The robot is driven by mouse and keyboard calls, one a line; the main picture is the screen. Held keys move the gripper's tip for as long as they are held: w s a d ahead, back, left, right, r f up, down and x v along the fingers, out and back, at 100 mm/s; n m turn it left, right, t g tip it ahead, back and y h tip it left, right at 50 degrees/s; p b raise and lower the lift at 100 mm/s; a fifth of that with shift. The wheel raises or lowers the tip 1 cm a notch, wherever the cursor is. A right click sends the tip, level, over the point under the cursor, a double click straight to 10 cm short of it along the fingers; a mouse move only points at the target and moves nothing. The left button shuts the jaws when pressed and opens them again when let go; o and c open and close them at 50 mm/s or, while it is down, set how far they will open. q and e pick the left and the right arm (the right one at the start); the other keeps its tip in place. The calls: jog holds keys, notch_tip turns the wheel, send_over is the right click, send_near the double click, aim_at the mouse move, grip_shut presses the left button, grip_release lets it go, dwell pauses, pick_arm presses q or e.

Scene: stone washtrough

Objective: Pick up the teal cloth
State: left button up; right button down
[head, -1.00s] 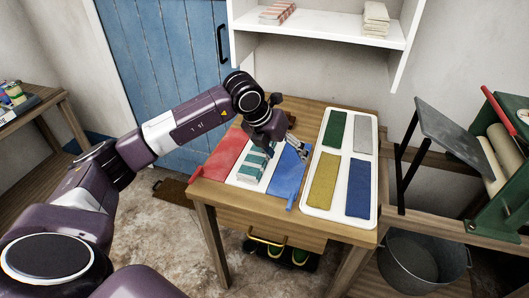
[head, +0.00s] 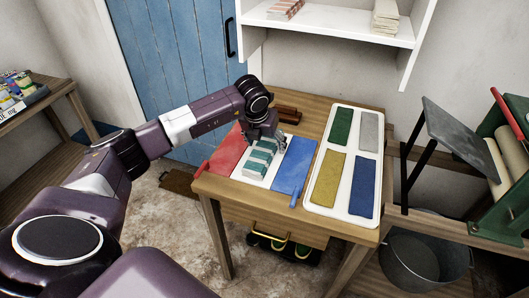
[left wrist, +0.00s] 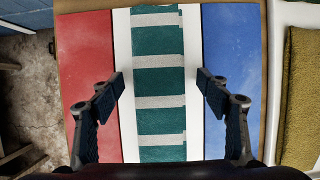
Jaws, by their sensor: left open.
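The teal cloth (head: 259,160), striped teal and pale grey, lies flat on a white board (head: 249,176) between a red board and a blue board. It also runs up the middle of the left wrist view (left wrist: 159,115). My left gripper (head: 276,141) is over the far part of the striped cloth, partly hiding it. In the left wrist view my left gripper (left wrist: 161,88) is open and empty, one finger on each side of the cloth, apart from it. The height of the fingertips above the cloth is hard to judge. My right gripper is out of view.
The red board (head: 224,153) and blue board (head: 294,168) flank the cloth. A white tray (head: 337,140) at right holds green, grey, yellow and blue cloths. A brown block (head: 289,115) lies behind the gripper. A mangle (head: 507,160) and metal tub (head: 420,250) stand at right.

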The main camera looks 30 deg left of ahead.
pick_arm(q)
jog(key=shift+c, duration=0.7)
jog(key=c, duration=1.2)
jog(key=shift+o, duration=0.2)
jog(key=shift+r, duration=0.1)
